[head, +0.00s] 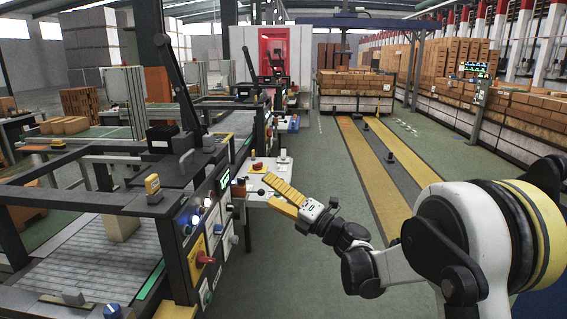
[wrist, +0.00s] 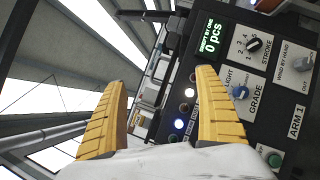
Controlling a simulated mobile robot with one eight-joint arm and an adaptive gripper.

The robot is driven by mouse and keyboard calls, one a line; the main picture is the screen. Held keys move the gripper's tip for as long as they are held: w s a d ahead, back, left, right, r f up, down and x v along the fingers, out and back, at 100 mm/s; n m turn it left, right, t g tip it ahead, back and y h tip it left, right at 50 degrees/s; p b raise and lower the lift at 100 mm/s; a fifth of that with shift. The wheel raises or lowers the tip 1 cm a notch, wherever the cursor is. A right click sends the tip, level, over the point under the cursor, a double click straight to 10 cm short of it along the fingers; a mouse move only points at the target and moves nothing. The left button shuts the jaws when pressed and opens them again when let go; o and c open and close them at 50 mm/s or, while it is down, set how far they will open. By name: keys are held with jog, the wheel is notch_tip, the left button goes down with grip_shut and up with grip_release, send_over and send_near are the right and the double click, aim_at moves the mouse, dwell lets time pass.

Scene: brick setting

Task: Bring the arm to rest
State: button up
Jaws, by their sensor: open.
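My gripper (head: 276,194) is in the middle of the head view, at the end of my white arm, with its yellow fingers pointing up and left toward the machine's control panel (head: 208,232). In the wrist view my gripper (wrist: 160,80) shows two yellow ribbed fingers spread wide apart. Nothing is between them. The dark control panel (wrist: 266,84) fills the right of that view, with a green display (wrist: 211,36) and several knobs. Whether a finger touches the panel I cannot tell.
A tan block (head: 118,226) stands inside the machine's frame at left. A small white table (head: 262,184) with a red button is behind the gripper. Stacked bricks (head: 355,84) stand at the back. The green floor with yellow strips (head: 362,160) is largely open.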

jog(key=d+r+m+t+h, duration=0.6)
jog(key=d+r+m, duration=0.3)
jog(key=m, duration=0.1)
jog(key=s+d+m+h, duration=0.6)
jog(key=d+m+h, duration=0.4)
jog(key=d+m, duration=0.2)
jog(key=s+d+f+m+g+h, duration=0.25)
jog(key=s+f+m, duration=0.2)
jog(key=s, duration=0.25)
jog(key=s+d+f+m+g+h, duration=0.1)
jog(key=s+d+f+m+g, duration=0.15)
jog(key=s+f+m, duration=0.4)
jog(key=s+a+f+g+y, duration=0.1)
jog(key=s+f+g, duration=0.2)
jog(key=s, duration=0.5)
jog(key=s+a+f+m+g+y, duration=0.1)
jog(key=s+a+f+g, duration=0.1)
jog(key=s+f, duration=0.4)
jog(key=s+g, duration=0.1)
jog(key=s, duration=0.2)
jog(key=shift+s+f, duration=0.15)
jog(key=shift+f, duration=0.05)
